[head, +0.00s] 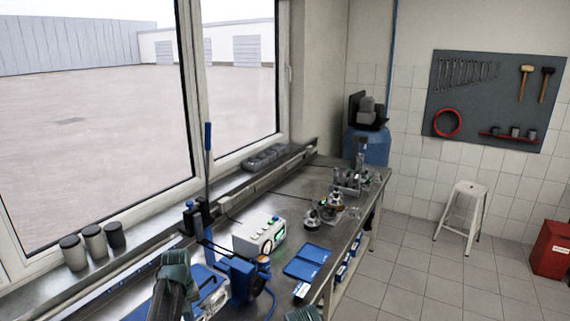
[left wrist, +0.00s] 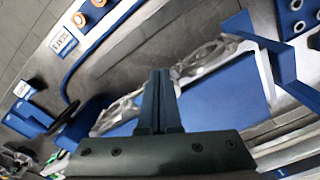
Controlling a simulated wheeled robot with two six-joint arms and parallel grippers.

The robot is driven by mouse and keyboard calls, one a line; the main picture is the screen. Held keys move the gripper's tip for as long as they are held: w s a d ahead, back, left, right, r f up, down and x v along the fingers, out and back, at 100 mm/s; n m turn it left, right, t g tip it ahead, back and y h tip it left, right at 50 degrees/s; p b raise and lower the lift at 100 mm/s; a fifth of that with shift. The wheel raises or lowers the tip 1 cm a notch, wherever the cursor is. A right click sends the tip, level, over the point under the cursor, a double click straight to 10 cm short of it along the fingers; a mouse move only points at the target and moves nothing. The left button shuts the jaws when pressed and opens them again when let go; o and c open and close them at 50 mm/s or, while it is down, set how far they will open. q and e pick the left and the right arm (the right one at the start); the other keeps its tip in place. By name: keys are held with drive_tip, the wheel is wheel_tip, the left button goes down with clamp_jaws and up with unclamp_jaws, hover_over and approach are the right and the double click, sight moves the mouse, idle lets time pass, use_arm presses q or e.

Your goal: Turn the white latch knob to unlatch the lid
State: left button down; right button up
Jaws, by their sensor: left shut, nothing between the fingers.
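My left gripper (head: 176,262) is at the bottom of the head view, over the near part of the bench. In the left wrist view its two fingers (left wrist: 160,75) are pressed together with nothing between them. They point over a blue panel (left wrist: 225,95) with grey metal pieces (left wrist: 200,58) beside it. I cannot make out the white latch knob or tell which part is the lid. Only a dark piece of my right gripper or wrist (head: 303,314) shows at the bottom edge of the head view; its fingers are not clear.
On the bench (head: 315,205) stand a white device with a green display (head: 259,234), a blue upright machine (head: 245,275), blue trays (head: 306,262) and metal parts (head: 333,208). Several grey cylinders (head: 94,241) line the window sill. A white stool (head: 464,208) stands beyond open floor.

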use_arm(q)
drive_tip(key=shift+w+a, duration=0.2)
idle(0.5)
drive_tip(key=shift+s+a, duration=0.25)
idle(0.3)
drive_tip(key=shift+s+a, duration=0.25)
drive_tip(key=shift+a, duration=0.4)
drive_tip(key=shift+s, duration=0.1)
idle(0.3)
drive_tip(key=shift+s, duration=0.3)
